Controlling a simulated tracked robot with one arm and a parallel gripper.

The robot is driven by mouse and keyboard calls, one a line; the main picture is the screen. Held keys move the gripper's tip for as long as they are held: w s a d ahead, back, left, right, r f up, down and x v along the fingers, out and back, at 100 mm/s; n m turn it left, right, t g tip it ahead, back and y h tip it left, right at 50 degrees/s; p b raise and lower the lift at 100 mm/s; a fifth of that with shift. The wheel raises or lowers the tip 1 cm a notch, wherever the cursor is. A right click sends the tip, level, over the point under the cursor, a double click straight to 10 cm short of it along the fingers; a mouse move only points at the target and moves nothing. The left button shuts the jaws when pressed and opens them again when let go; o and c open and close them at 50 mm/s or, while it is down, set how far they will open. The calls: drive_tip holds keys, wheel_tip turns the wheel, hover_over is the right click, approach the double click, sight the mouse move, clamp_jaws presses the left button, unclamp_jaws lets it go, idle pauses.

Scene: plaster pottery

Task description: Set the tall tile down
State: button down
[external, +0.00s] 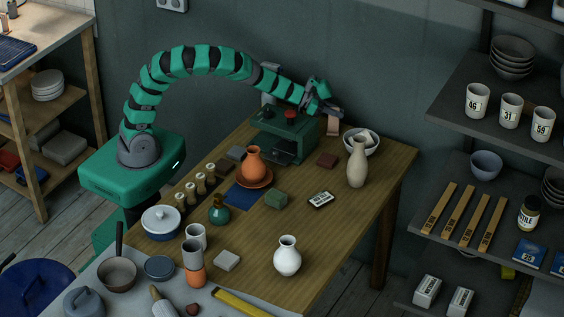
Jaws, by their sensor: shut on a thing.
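My gripper (327,106) is at the back of the wooden table, just right of and above the green machine. It is shut on a pale pinkish tile (333,122), which hangs upright below the jaws. The tile is small in this view, and I cannot tell whether its lower edge touches the table or is held above it.
The green machine (283,137) stands left of the tile. A white bowl (374,140) and a tall beige vase (357,163) stand to the right. Bare wood (340,225) shows around the labelled card (321,199).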

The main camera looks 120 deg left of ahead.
drive_tip(key=c, duration=1.4)
unclamp_jaws()
drive_tip(key=shift+c, duration=0.2)
drive_tip(key=shift+s+d+r, duration=0.15)
drive_tip(key=shift+s+r, duration=0.15)
drive_tip(key=p+v, duration=0.3)
drive_tip(key=v, duration=0.8)
drive_tip(key=shift+s+p, duration=0.15)
drive_tip(key=shift+p, duration=0.15)
